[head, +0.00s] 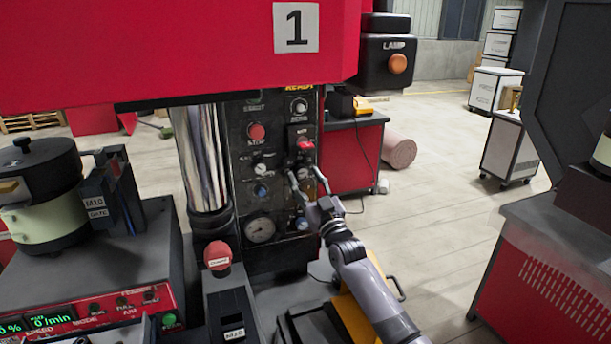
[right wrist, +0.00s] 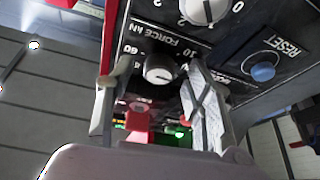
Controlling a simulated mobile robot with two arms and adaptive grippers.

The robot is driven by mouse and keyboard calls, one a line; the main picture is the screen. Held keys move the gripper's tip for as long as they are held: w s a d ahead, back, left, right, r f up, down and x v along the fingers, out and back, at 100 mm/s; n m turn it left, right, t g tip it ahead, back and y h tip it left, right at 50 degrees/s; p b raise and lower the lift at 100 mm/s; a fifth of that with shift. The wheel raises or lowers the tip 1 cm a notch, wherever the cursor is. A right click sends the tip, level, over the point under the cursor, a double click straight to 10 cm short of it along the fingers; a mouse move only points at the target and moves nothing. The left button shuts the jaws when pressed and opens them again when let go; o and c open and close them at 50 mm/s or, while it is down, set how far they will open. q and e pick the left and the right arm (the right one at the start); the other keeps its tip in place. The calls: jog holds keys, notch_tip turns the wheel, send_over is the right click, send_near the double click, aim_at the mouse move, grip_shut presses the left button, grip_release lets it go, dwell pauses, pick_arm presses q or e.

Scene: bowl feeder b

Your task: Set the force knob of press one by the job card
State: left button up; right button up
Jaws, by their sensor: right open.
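Press one (head: 180,50) is red with a number 1 plate; its dark control panel (head: 240,150) faces me. In the right wrist view the force knob (right wrist: 160,70), round with a pale pointer face, sits beside the words FORCE kN and scale numbers. I cannot make out a job card. My left gripper is not in view.
A blue RESET button (right wrist: 263,70) and a white selector knob (right wrist: 207,8) are near the force knob. A bowl feeder (head: 45,195) stands at left. Open floor (head: 430,200) lies to the right.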

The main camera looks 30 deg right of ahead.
jog(key=shift+w+r, duration=0.15)
jog(key=shift+w, duration=0.15)
jog(key=shift+c, duration=0.3)
grip_shut()
